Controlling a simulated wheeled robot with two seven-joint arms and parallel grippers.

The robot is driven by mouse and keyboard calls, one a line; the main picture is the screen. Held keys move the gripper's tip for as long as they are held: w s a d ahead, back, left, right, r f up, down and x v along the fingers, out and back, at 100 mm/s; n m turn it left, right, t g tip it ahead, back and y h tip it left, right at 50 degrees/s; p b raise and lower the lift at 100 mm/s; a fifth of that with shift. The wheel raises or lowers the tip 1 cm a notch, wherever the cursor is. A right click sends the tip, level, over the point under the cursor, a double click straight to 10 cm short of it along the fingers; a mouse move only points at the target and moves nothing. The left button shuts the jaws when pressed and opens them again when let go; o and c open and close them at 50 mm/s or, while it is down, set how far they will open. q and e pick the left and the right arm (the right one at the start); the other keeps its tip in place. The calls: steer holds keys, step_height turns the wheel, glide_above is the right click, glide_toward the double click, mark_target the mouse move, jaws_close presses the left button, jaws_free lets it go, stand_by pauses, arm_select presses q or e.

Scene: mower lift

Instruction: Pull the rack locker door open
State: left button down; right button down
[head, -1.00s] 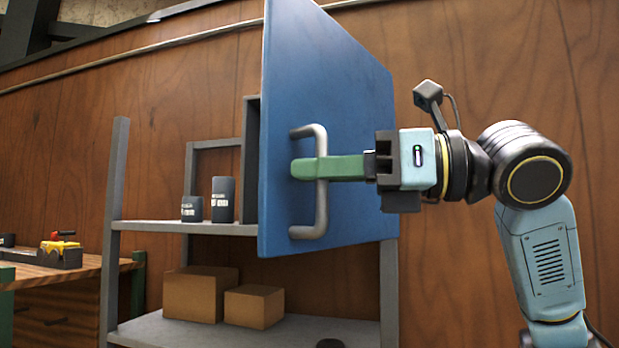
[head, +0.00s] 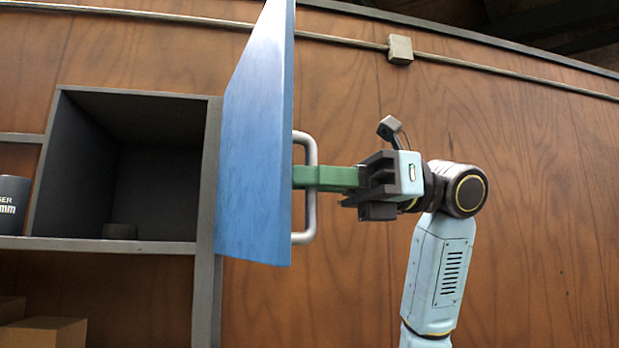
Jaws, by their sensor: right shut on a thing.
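The blue locker door (head: 252,150) stands swung well out from the dark locker box (head: 155,160), whose inside shows open to the left of it. The grey bar handle (head: 308,225) sits on the door's right face. My right gripper (head: 312,177) comes from the right, its green fingers shut on the handle near its middle. The exact contact of the fingertips is partly hidden by the handle and door edge. My left gripper does not show.
A dark labelled can (head: 12,204) stands on the shelf at left, with cardboard boxes (head: 45,332) below. The wooden wall (head: 540,200) lies behind; the space right of my arm looks clear.

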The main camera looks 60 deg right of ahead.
steer(key=shift+d, duration=0.25)
steer(key=shift+r, duration=0.1)
steer(key=c, duration=1.8)
jaws_free()
steer(key=v, duration=1.3)
steer(key=shift+s+d, duration=0.1)
steer(key=shift+s, duration=0.05)
